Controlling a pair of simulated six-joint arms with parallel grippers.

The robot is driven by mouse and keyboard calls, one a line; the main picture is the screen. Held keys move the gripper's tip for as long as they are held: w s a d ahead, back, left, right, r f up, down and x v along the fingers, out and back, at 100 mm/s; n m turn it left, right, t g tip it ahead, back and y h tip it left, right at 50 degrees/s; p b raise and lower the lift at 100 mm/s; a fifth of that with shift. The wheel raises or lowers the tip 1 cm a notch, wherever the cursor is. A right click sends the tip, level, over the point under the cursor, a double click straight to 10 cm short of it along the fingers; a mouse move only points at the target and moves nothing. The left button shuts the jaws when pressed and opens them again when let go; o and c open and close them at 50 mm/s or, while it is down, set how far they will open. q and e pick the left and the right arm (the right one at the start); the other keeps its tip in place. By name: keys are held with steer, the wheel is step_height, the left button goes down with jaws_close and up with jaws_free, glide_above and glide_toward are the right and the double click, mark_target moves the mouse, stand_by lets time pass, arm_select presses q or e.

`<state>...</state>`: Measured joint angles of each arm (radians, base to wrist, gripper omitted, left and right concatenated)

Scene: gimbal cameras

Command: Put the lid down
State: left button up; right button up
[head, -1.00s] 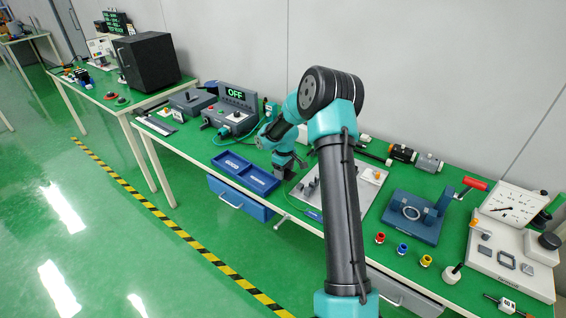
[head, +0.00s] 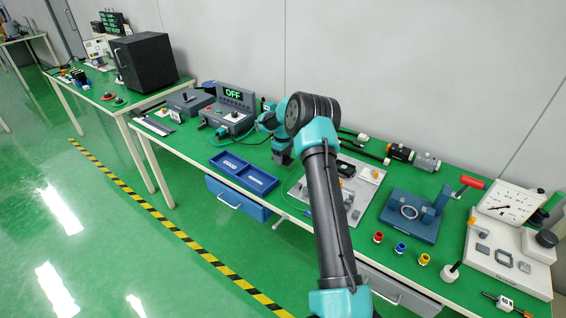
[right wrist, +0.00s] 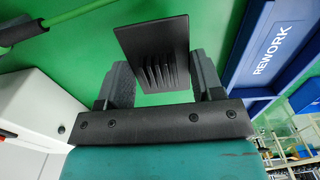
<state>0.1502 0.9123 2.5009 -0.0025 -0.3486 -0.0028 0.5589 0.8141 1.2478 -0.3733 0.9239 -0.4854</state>
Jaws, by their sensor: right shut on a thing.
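In the head view I cannot make out the lid clearly at the gripper. My left gripper is not in view.
The blue tray (head: 244,159) is left of the gripper; its REWORK side (right wrist: 272,48) shows in the wrist view. The control box (head: 236,122) with an OFF display stands behind. A grey plate (head: 357,205) with parts lies to the right.

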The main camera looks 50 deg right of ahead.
steer(key=shift+w+d, duration=0.1)
steer(key=shift+d+f, duration=0.1)
steer(key=shift+f, duration=1.65)
steer(key=o, duration=0.9)
steer(key=shift+f, duration=0.15)
step_height(320, 180, up, 12)
steer(key=shift+r, duration=0.2)
